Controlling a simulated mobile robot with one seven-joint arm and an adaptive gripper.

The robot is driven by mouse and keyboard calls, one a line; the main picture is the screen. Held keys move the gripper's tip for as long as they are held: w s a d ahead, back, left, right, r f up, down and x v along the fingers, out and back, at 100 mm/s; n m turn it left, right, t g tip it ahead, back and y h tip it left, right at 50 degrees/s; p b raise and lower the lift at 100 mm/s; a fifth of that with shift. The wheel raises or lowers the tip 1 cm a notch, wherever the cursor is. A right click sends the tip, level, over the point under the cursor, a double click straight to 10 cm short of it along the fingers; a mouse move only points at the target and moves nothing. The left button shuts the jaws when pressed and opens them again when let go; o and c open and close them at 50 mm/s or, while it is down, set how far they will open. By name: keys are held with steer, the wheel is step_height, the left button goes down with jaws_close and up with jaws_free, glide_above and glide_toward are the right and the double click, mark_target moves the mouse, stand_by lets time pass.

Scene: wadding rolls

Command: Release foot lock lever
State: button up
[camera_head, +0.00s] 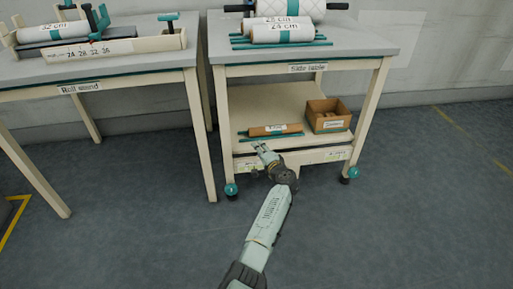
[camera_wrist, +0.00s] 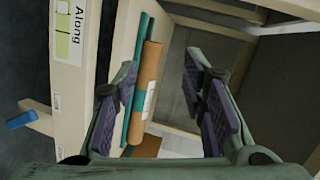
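The side table (camera_head: 222,125) stands on two teal casters at its front feet, a left one (camera_head: 231,189) and a right one (camera_head: 353,172). Any lock lever on them is too small to make out in the head view. In the wrist view a blue tab (camera_wrist: 21,121) sticks out at the left edge beside a cream frame part; I cannot tell if it is the foot lock lever. My gripper (camera_head: 262,146) is in front of the lower shelf, above the caster level. In the wrist view my gripper (camera_wrist: 161,85) is open, with nothing between its fingers.
A brown roll (camera_head: 269,130) with teal rods lies on the lower shelf, just beyond my gripper. A cardboard box (camera_head: 328,115) sits to its right. White rolls (camera_head: 283,33) lie on top. The floor in front is clear.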

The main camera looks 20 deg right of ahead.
steer(key=shift+w+a+r+n, duration=0.3)
steer(key=shift+w+a+r, duration=0.15)
steer(key=shift+a+r, duration=0.3)
steer(key=shift+d+r, duration=0.1)
